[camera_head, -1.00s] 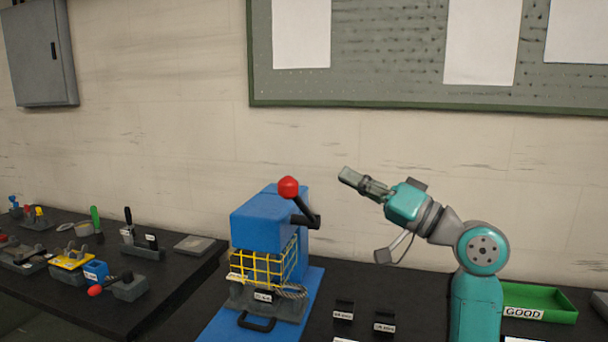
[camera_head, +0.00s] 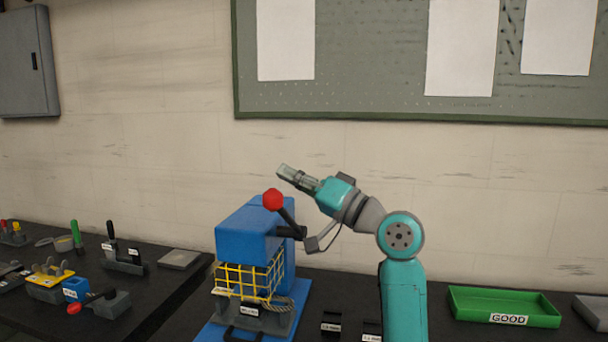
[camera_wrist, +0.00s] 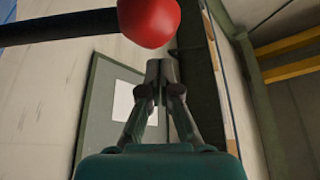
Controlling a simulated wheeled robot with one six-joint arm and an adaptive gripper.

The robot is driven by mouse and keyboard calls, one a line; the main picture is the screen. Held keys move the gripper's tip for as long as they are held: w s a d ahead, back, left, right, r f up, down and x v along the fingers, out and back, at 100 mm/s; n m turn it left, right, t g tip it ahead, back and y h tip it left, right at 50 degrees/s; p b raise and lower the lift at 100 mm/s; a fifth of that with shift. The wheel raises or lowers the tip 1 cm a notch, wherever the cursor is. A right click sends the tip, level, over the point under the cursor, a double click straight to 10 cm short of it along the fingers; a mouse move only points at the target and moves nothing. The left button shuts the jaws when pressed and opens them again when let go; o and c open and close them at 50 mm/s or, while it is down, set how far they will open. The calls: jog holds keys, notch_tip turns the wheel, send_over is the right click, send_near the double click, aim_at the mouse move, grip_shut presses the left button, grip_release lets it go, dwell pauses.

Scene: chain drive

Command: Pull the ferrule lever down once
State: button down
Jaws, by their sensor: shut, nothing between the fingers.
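The ferrule lever is a black arm (camera_head: 287,215) with a red ball knob (camera_head: 272,199), raised at the right side of the blue press (camera_head: 245,230). In the wrist view the red knob (camera_wrist: 149,22) and part of the black arm (camera_wrist: 62,27) show at the top, beyond my fingertips. My gripper (camera_head: 282,170) is shut and empty, its fingers pointing up and left. In the head view it is just above and right of the knob, apart from it as far as I can tell. My closed fingers also show in the wrist view (camera_wrist: 160,70).
A yellow guard (camera_head: 248,278) fronts the press. Two small black labelled blocks (camera_head: 331,322) stand right of it. A green GOOD tray (camera_head: 505,304) lies at the right. A left bench holds several tools, including a grey fixture with a red-knobbed lever (camera_head: 105,302).

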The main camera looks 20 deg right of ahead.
jog(key=shift+s+a+f, duration=0.3)
jog(key=shift+f, duration=0.15)
jog(key=shift+s+a+f, duration=0.25)
jog(key=shift+s+f, duration=0.05)
jog(key=shift+f, duration=0.15)
